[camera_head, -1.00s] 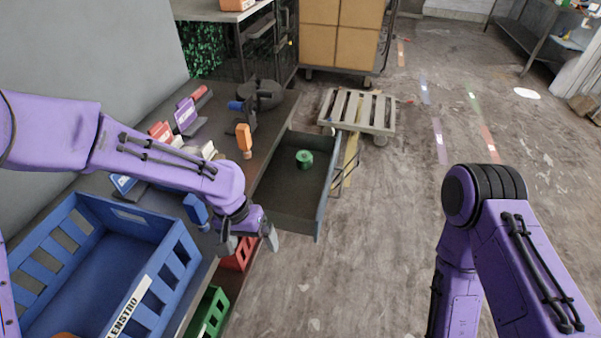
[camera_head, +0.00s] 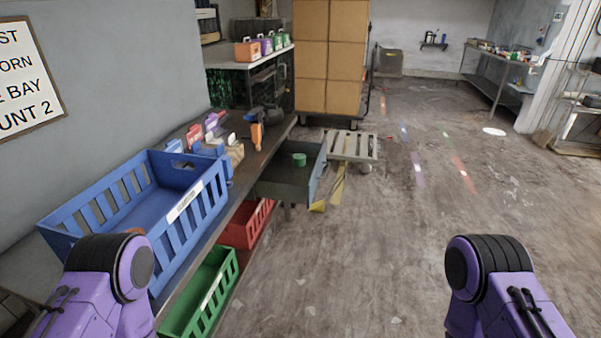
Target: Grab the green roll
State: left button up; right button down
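Parts of both my purple arms show at the bottom left and bottom right of the head view. Neither my left nor my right gripper is in view. Nothing of mine is near the roll.
A blue crate (camera_head: 175,212) stands on the workbench, with red (camera_head: 247,226) and green (camera_head: 200,297) crates below. An orange-handled tool (camera_head: 257,136) stands near the drawer. The floor to the right is open.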

aim_at(299, 159)
jog(key=u, duration=1.4)
jog(key=k, duration=0.1)
jog(key=z, duration=2.5)
jog(key=i, duration=0.85)
jog(key=u, duration=0.3)
jog(key=i, duration=0.7)
jog(key=u, duration=0.7)
